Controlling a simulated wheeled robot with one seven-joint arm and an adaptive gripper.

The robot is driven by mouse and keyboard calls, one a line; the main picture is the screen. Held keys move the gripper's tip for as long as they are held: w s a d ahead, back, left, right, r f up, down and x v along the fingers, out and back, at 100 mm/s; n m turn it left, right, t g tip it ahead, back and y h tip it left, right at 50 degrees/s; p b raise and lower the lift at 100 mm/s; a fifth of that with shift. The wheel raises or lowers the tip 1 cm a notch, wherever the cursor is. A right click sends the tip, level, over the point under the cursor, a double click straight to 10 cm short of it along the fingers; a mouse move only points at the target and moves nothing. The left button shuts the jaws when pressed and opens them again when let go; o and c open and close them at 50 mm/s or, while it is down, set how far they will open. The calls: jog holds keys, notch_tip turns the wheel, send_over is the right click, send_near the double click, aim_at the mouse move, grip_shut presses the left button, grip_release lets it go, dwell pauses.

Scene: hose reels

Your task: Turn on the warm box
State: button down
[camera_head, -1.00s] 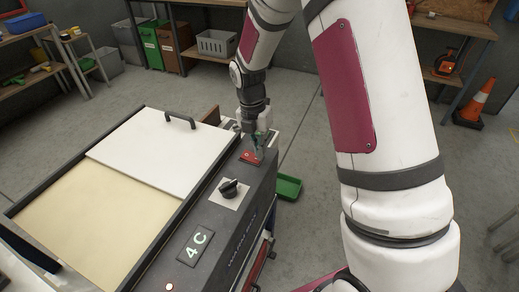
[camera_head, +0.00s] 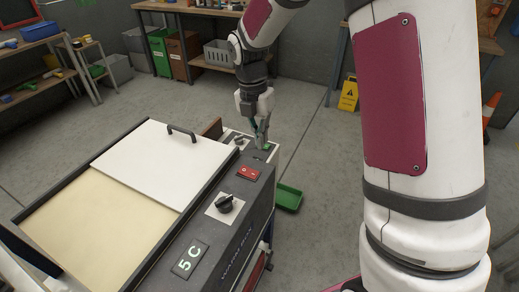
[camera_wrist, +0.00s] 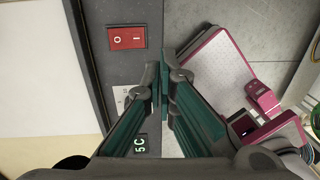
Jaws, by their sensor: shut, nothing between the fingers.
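The warm box (camera_head: 150,270) is a dark case with a white lid (camera_head: 160,160) partly over a pale interior. Its panel has a red rocker switch (camera_head: 249,173) near the far end, a black knob (camera_head: 225,204) and a display (camera_head: 190,259) reading 5C. In the wrist view, the switch (camera_wrist: 127,38) is marked O and I. My gripper (camera_head: 262,143) is shut and empty, pointing down beyond the switch, apart from it. In the wrist view, the closed fingertips (camera_wrist: 161,88) lie to the right of the switch, over the panel's edge.
A green tray (camera_head: 288,197) lies on the floor beside the box. Shelves (camera_head: 45,70) stand at the left, with green and brown bins (camera_head: 183,55) behind. A yellow floor sign (camera_head: 348,95) and an orange cone (camera_head: 490,108) are at the right. The floor between is clear.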

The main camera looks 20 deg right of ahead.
jog(key=shift+s+d+r, duration=0.15)
jog(key=shift+r, duration=1.2)
jog(key=s+r+m+t+p, duration=0.2)
jog(key=s+r+m+t, duration=0.1)
jog(key=s+r+m, duration=1.15)
jog(key=s+r+m+t+y+p, duration=0.1)
jog(key=s+r+m+t, duration=0.1)
jog(key=s+m, duration=1)
jog(key=s, duration=0.2)
jog(key=shift+s+d+r+p, duration=0.15)
jog(key=shift+s+r+p, duration=0.1)
jog(key=shift+s+p, duration=0.15)
